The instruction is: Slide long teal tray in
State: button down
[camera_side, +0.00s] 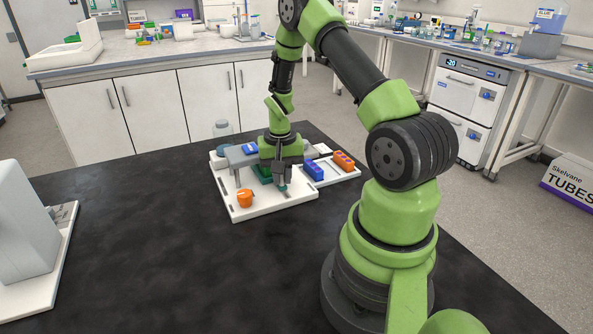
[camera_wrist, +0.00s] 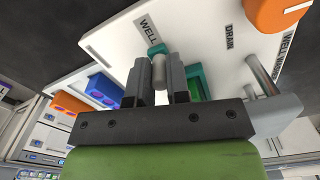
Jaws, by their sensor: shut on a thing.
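The long teal tray (camera_side: 263,173) lies on a white board, partly under a raised grey deck (camera_side: 240,154). My gripper (camera_side: 281,184) points down at its near end and hides much of it. In the wrist view, my gripper (camera_wrist: 160,84) is shut on a short grey post, with a teal end (camera_wrist: 156,50) just beyond it. More teal (camera_wrist: 193,82) shows right of the fingers. I take the post to be part of the teal tray; the join is hidden.
The white board (camera_side: 237,211) carries an orange round piece (camera_side: 245,198) at its near left. A blue rack (camera_side: 313,170) and an orange rack (camera_side: 343,160) stand to the right. The black bench in front is clear.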

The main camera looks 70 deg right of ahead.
jog(key=shift+w+a, duration=1.35)
jog(key=c, duration=1.1)
grip_release()
notch_tip(320, 180, up, 10)
